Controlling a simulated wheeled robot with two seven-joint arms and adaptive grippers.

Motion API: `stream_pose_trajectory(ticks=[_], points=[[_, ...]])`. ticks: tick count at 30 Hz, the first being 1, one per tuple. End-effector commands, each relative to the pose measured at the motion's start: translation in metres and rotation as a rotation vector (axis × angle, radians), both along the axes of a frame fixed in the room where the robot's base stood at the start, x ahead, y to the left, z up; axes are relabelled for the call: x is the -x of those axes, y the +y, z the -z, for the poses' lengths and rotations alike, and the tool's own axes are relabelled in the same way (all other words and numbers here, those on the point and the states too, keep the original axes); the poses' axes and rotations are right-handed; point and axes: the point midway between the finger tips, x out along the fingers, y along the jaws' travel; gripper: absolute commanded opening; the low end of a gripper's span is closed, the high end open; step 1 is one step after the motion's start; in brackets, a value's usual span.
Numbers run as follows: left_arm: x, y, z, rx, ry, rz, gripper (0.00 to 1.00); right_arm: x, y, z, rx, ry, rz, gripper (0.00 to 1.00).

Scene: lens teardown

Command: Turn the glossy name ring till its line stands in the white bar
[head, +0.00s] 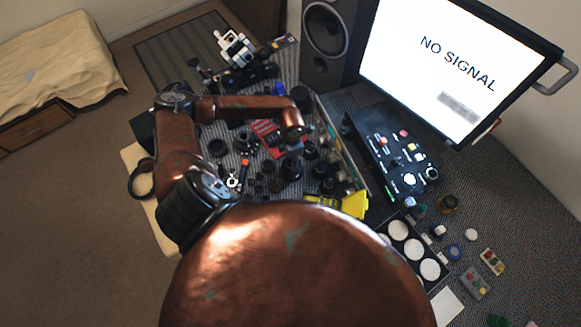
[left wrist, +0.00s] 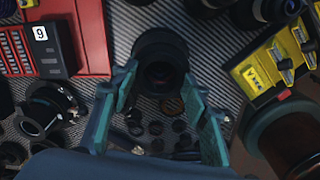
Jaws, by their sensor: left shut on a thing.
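A black lens (left wrist: 161,52) stands upright on the striped mat in the left wrist view, its round opening facing my camera. It also shows in the head view (head: 292,170), below my left gripper (head: 292,148). In the left wrist view the two teal-padded fingers of the left gripper (left wrist: 160,95) stand on either side of the lens, shut on its upper ring. I cannot make out the ring's gloss, its line or the white bar; they are hidden or too dark and small. My right gripper is not in view.
A red case (left wrist: 90,35) with a dark block marked 9 and a yellow tool box (left wrist: 262,68) flank the lens. Several dark lens parts crowd the striped mat. A monitor (head: 450,60) reads NO SIGNAL behind a black control panel (head: 385,150).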

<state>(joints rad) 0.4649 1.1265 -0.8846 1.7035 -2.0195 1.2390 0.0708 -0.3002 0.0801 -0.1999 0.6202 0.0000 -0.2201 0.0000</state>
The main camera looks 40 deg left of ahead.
Motion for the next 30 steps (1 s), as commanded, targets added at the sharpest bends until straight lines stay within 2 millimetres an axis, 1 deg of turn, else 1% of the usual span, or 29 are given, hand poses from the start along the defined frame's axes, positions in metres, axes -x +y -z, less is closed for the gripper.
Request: stream_pose_trajectory(ticks=[1,6,10,11,18,19,26,30], points=[[-0.001,0.001,0.004,-0.003,-0.001,0.064,0.03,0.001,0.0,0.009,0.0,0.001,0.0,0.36],[-0.001,0.001,0.004,-0.003,-0.001,0.29,0.03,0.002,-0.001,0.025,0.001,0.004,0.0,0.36],[0.0,0.001,0.003,-0.002,0.0,0.437,0.03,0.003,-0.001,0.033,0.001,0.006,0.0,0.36],[0.0,0.001,0.001,-0.001,0.001,0.43,0.44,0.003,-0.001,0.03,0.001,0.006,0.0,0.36],[0.0,0.0,0.0,-0.001,-0.001,0.424,0.61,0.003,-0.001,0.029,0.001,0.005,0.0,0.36],[0.0,0.0,0.0,-0.001,-0.001,0.424,0.63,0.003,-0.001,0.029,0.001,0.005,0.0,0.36],[0.0,0.0,0.0,-0.001,-0.001,0.423,0.63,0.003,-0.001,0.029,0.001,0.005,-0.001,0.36],[-0.001,0.0,-0.007,-0.001,-0.002,0.422,0.63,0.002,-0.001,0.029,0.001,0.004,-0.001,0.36]])
